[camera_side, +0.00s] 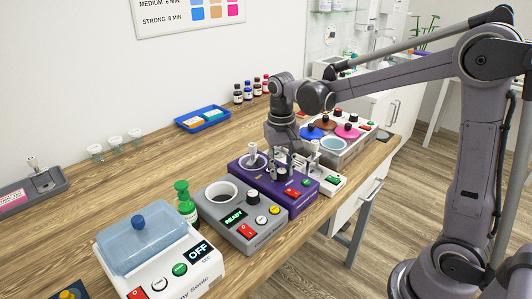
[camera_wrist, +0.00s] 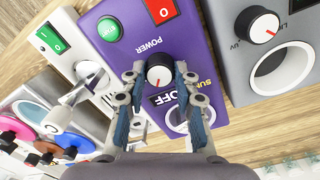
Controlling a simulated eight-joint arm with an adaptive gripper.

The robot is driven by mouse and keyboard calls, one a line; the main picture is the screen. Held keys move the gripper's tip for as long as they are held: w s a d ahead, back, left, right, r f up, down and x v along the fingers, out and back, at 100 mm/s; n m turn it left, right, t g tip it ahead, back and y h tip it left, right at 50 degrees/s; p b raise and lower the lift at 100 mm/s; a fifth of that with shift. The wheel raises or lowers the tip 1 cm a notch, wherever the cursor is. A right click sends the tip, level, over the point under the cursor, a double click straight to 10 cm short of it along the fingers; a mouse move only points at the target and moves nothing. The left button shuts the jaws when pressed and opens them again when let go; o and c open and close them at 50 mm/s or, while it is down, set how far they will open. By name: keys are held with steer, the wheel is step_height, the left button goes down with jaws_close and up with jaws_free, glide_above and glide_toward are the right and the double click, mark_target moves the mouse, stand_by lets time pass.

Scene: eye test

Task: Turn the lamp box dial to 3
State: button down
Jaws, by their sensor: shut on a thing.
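The purple lamp box (camera_side: 250,178) stands on the wooden bench between a grey box and a white box. In the wrist view the purple box (camera_wrist: 205,60) bears the word POWER, a partly hidden label starting SUN, and a dark display (camera_wrist: 172,98) reading OFF. Its dial (camera_wrist: 159,68) is black with a white top and a red pointer line, which points down in the picture. No scale numbers are readable around it. My gripper (camera_side: 283,162) is low over the box. In the wrist view its fingers (camera_wrist: 160,78) are shut on the dial, one on each side.
The grey box (camera_side: 236,212) with a READY display stands close on one side, the white box (camera_wrist: 85,60) on the other. A green bottle (camera_side: 185,203) and a white box with a blue lid (camera_side: 145,243) stand nearer. A blue tray (camera_side: 203,119) lies behind.

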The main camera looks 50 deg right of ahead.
mark_target(280, 171)
steer(key=m, duration=0.5)
stand_by(0.6)
steer(key=c, duration=1)
jaws_free()
step_height(280, 171, up, 12)
steer(key=shift+w, duration=0.15)
steer(key=shift+a, duration=0.1)
